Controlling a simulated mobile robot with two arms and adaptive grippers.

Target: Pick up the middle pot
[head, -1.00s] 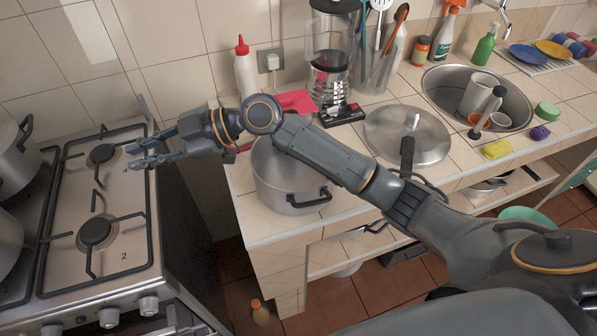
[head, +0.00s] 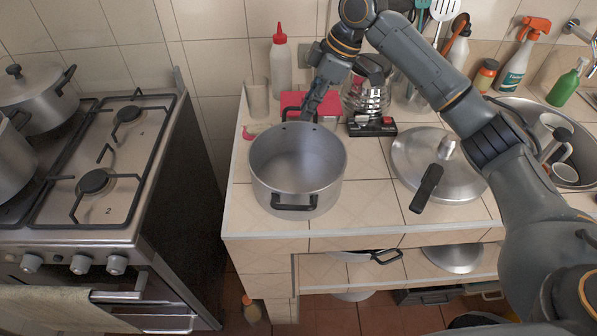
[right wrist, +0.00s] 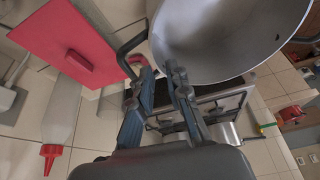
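The open, empty grey metal pot (head: 297,165) stands upright on the tiled counter, with one black handle toward the front and one at the back. It also shows in the right wrist view (right wrist: 215,45). My right gripper (head: 306,116) points down at the pot's back rim, by the far handle. In the right wrist view its fingers (right wrist: 160,70) are apart with a gap between them, and the black handle (right wrist: 128,52) is close by the left finger. I cannot tell if they touch. My left gripper is not in view.
A lid (head: 410,155) lies right of the pot. A red board (head: 295,101), a blender (head: 368,100) and a white bottle (head: 281,68) stand behind. The stove (head: 100,180) at left holds a lidded pot (head: 38,100). The counter's front left is clear.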

